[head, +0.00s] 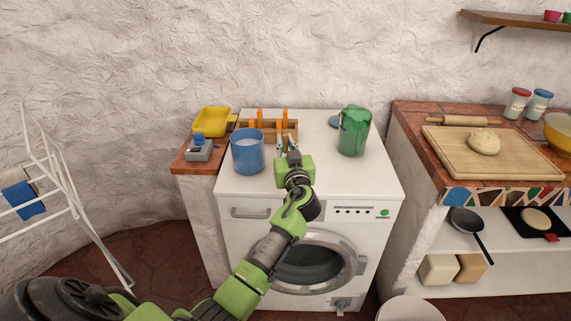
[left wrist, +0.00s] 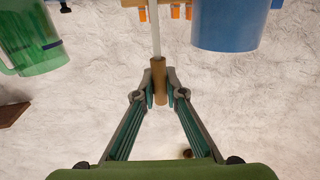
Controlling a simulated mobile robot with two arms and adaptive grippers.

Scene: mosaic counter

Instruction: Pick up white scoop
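A thin white shaft (left wrist: 155,30) with a brown handle (left wrist: 158,80) shows in the left wrist view; I take it for the white scoop. Its scoop end is out of that view, and I cannot make it out in the head view. My left gripper (head: 285,147) is over the washing machine top, just in front of the wooden rack (head: 289,131). In the left wrist view its fingers (left wrist: 160,90) are close together on both sides of the brown handle and appear closed on it. My right gripper is not in view.
A blue container (head: 248,152) stands close left of my gripper, and a green jug (head: 354,132) stands to the right. The washing machine (head: 235,188) top is clear in front. A yellow tray (head: 211,122) lies left. A wooden board (head: 440,145) with dough lies on the right counter.

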